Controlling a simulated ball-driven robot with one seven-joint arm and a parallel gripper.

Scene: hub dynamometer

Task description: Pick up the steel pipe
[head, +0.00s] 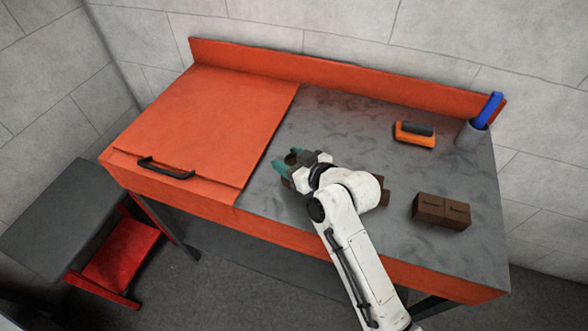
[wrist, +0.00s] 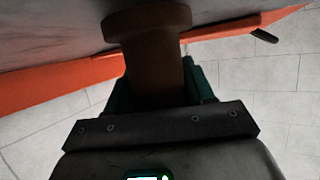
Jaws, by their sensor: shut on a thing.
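The steel pipe looks brown and round, with a wider flange or collar at one end. In the wrist view the pipe (wrist: 155,75) stands between the teal fingers of my gripper (wrist: 162,90), which is shut on it. In the head view my gripper (head: 296,163) is over the grey part of the bench, just right of the orange lid. Only a small brown end of the pipe (head: 292,158) shows there. The rest is hidden by the fingers and wrist. I cannot tell whether the pipe touches the bench.
The orange lid (head: 205,125) with a black handle (head: 165,168) covers the left bench. A brown block (head: 441,211), an orange-and-black tool (head: 415,133) and a grey cup (head: 471,136) with a blue-handled thing (head: 488,110) are at right. Another brown thing (head: 385,193) is partly behind my arm.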

